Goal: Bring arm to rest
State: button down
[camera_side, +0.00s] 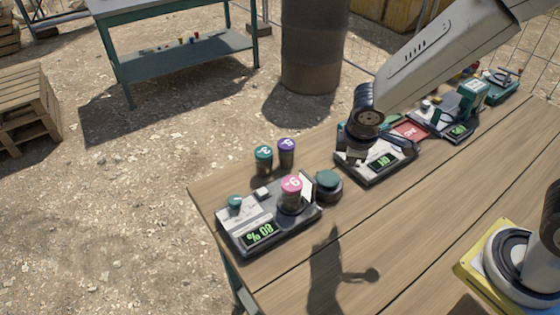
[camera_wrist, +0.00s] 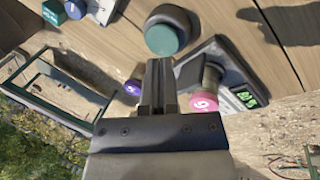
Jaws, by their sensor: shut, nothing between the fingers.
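My gripper (camera_wrist: 158,68) is shut and empty, its two dark fingers together in the wrist view. It is in the air above the bench; in the side view its fingers are hard to make out near the dark wrist end of my arm. A pink-capped jar (camera_side: 291,193) stands upright on a grey device with a green readout (camera_side: 252,224). The jar (camera_wrist: 205,92) also shows right of the fingers in the wrist view. No contact between gripper and jar is visible.
A teal-capped jar (camera_side: 264,158) and a purple-capped jar (camera_side: 286,153) stand behind the device. A round dark unit with a teal top (camera_side: 328,183) is beside it. More devices, one with a readout (camera_side: 382,162), line the bench's far edge. The wooden bench (camera_side: 430,210) is clear in front.

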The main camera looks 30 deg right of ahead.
jog(key=s+d+r+m+y, duration=0.1)
jog(key=s+d+m+y, duration=0.1)
jog(key=s+d+m, duration=0.2)
jog(key=shift+s+d+r+m+y, duration=0.35)
jog(key=shift+s+m, duration=1.5)
jog(key=shift+m, duration=0.65)
